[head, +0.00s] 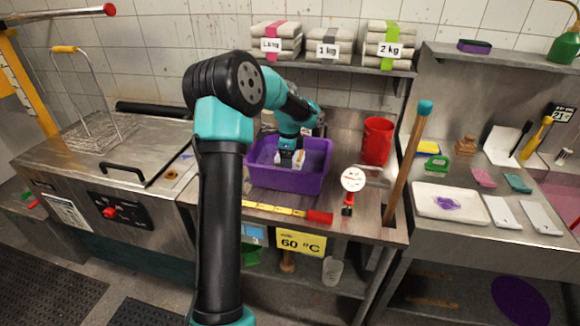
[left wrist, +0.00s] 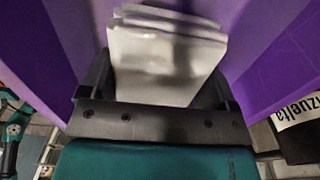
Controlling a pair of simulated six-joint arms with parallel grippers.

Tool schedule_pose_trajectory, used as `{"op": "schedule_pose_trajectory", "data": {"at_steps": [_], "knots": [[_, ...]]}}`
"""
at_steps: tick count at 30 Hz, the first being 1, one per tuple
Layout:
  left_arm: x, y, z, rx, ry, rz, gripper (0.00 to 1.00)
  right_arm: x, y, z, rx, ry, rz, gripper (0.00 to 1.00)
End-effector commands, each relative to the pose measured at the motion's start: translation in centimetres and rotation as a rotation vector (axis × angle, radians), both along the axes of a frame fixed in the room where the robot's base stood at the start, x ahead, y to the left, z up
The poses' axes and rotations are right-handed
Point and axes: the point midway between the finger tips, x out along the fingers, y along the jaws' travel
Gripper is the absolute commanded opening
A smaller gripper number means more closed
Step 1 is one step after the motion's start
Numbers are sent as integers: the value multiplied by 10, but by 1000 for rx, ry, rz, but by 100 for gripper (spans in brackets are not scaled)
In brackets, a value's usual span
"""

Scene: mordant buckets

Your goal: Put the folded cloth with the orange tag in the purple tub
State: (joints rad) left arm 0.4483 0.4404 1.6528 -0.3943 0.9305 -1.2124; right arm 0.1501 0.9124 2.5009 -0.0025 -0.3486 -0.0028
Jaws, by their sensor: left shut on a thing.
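The purple tub (head: 288,184) stands on the steel counter in the middle of the head view. My left gripper (head: 291,155) reaches down into it from above, shut on a pale grey folded cloth (head: 287,158). A small orange patch shows on the cloth in the head view. In the left wrist view the cloth (left wrist: 160,58) stands between the jaws, with purple tub walls (left wrist: 262,45) on both sides. Whether the cloth touches the tub floor cannot be told. My right gripper is not in view.
A red jug (head: 377,141) stands right of the tub. A dial gauge (head: 353,179), a yellow strip (head: 273,208) and a leaning wooden stick (head: 406,165) are close by. Folded cloth stacks (head: 328,45) lie on the shelf above. A lidded steel vat (head: 120,160) is at left.

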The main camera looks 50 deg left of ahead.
Motion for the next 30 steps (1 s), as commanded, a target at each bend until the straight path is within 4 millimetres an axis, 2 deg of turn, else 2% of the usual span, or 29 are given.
{"op": "schedule_pose_trajectory", "data": {"at_steps": [1, 4, 14, 24, 30], "knots": [[-1, 0, -8, -1, 3, -1, 58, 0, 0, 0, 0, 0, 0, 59], [0, 0, -14, 1, 1, -1, 58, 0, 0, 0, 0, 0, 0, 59], [0, 0, -16, 1, 1, -1, 58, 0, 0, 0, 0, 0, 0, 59], [0, 0, -52, -1, 1, 0, 58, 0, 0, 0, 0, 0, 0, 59], [0, 0, -53, 1, -1, -1, 58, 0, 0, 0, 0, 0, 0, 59]]}}
